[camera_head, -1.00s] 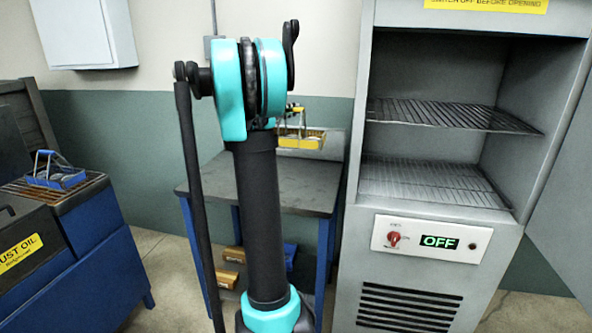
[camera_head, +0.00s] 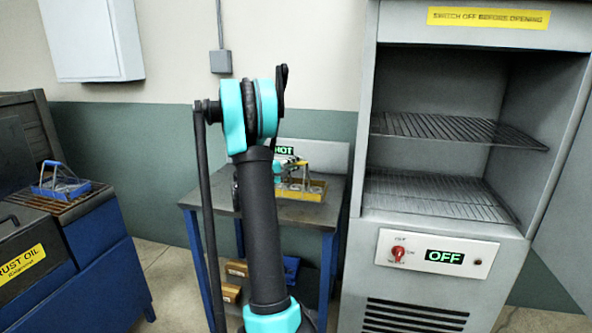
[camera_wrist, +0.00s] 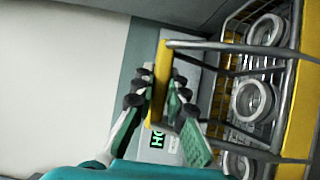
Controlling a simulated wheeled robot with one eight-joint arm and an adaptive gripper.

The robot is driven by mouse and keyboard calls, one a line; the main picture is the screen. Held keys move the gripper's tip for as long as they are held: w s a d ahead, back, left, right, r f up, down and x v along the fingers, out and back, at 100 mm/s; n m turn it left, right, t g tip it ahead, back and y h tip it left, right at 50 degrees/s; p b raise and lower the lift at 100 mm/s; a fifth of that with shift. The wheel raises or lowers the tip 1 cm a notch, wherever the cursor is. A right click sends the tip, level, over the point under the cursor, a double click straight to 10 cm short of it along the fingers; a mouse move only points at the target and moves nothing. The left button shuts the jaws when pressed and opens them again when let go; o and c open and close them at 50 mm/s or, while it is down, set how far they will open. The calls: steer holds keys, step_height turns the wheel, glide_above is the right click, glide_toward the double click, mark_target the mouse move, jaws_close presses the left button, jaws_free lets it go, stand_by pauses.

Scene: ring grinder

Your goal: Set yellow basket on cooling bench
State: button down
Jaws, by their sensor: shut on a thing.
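The yellow basket (camera_head: 314,194) shows at the back right of the cooling bench (camera_head: 214,193) in the head view, partly behind my arm. I cannot tell whether its base touches the bench top. In the wrist view the basket (camera_wrist: 299,120) holds several metal rings and has a wire frame with a yellow grip bar. My gripper (camera_wrist: 158,100) is shut on that bar. In the head view my gripper (camera_head: 290,166) is small and mostly hidden behind my arm. A green HOT sign (camera_head: 284,150) shows on the panel behind the bench.
The oven (camera_head: 440,225) stands open on the right, with empty racks and its display at OFF. A blue basket (camera_head: 60,183) sits on a grate at the left. Small boxes (camera_head: 232,280) lie on the bench's lower shelf. The bench's left part is clear.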

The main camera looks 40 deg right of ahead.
steer(key=shift+f, duration=1.25)
steer(key=c, duration=1.6)
jaws_free()
steer(key=shift+o, duration=0.2)
steer(key=s+a, duration=0.2)
steer(key=a, duration=1)
steer(key=s+a+f+y, duration=0.5)
steer(key=s+a, duration=0.3)
steer(key=a, duration=0.2)
steer(key=s+a+f+m+t+y, duration=0.1)
steer(key=s+a+f+y, duration=0.5)
steer(key=s+a, duration=0.3)
steer(key=s+a+f+y, duration=0.5)
steer(key=s+a, duration=0.4)
steer(key=a, duration=0.3)
steer(key=shift+s+a+f+m+y, duration=0.2)
steer(key=shift+f+m+y, duration=0.15)
steer(key=shift+y, duration=0.55)
